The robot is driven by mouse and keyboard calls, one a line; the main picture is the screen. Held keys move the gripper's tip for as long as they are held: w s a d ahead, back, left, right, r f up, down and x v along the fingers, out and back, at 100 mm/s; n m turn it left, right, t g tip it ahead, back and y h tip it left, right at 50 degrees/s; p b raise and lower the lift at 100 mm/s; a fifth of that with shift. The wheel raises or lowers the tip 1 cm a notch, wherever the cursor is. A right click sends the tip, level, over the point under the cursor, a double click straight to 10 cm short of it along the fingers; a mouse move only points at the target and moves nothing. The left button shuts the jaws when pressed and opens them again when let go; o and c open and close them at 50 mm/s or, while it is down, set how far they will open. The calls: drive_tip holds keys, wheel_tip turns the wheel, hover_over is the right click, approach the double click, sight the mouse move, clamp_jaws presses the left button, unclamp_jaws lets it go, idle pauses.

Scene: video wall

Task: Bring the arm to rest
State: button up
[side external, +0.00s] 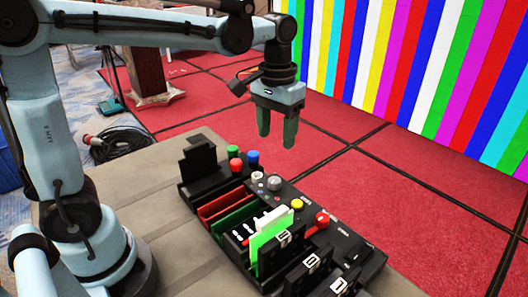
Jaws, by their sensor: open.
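My gripper (277,127) hangs in the air at the upper middle of the side external view, fingers pointing down. It is open and nothing shows between its fingers. It is above and behind a black control console (345,240) that stands on the table, and it touches nothing. My arm reaches in from the left.
The console carries coloured buttons, including a red one (236,165) and a yellow one (297,204), a red-topped lever (322,218) and an upright green-and-white card (268,240). The table (165,210) is bare left of it. A striped video wall (420,70) stands behind.

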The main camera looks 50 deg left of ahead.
drive_tip(key=s+a+f+m+t, duration=0.1)
drive_tip(key=s+a+f+t, duration=0.1)
drive_tip(key=s+t, duration=0.5)
drive_tip(key=shift+s+a+f+m, duration=0.2)
drive_tip(key=shift+s+f+m, duration=0.2)
drive_tip(key=shift+s+f, duration=0.4)
drive_tip(key=shift+c, duration=0.4)
